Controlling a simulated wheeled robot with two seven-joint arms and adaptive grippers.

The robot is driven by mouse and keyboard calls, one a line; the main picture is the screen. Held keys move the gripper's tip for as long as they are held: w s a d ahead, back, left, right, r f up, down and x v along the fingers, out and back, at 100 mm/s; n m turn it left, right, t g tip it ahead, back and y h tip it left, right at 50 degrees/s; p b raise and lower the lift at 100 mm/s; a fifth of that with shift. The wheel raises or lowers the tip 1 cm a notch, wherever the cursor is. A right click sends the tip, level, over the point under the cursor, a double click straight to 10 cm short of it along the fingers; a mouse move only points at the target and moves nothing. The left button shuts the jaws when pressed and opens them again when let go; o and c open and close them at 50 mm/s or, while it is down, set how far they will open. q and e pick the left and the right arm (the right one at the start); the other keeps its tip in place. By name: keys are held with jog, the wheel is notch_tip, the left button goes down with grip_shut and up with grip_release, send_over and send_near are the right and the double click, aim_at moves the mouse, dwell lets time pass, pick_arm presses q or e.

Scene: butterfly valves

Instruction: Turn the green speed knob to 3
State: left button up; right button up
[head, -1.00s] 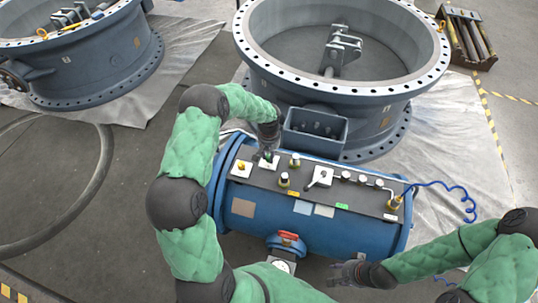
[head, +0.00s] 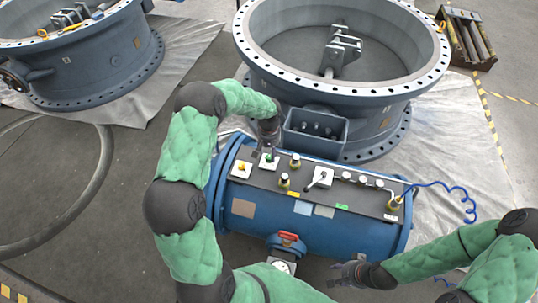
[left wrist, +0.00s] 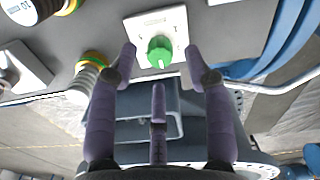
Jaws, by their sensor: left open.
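The green speed knob (left wrist: 160,51) sits on a white square plate (left wrist: 152,22) in the left wrist view, with a pale pointer mark at its lower edge. It shows small in the head view (head: 270,157), on the panel (head: 328,188) of the blue cylinder. My left gripper (left wrist: 160,60) is open and empty. Its fingertips appear on either side of the knob with gaps, not gripping it. In the head view the left gripper (head: 270,147) is just behind the knob. My right gripper (head: 345,273) is low in front of the cylinder; its fingers are too small to read.
A yellow knob (head: 241,168) on a white plate is left of the green one. Gauges, a lever plate (head: 320,178) and several small fittings stand on the panel. A grey box (head: 315,131) and large valve ring (head: 337,100) rise behind. A blue coiled hose (head: 460,195) is right.

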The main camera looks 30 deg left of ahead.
aim_at(269, 157)
pick_arm(q)
notch_tip(269, 157, up, 9)
jog(key=shift+r, duration=0.2)
dwell(0.6)
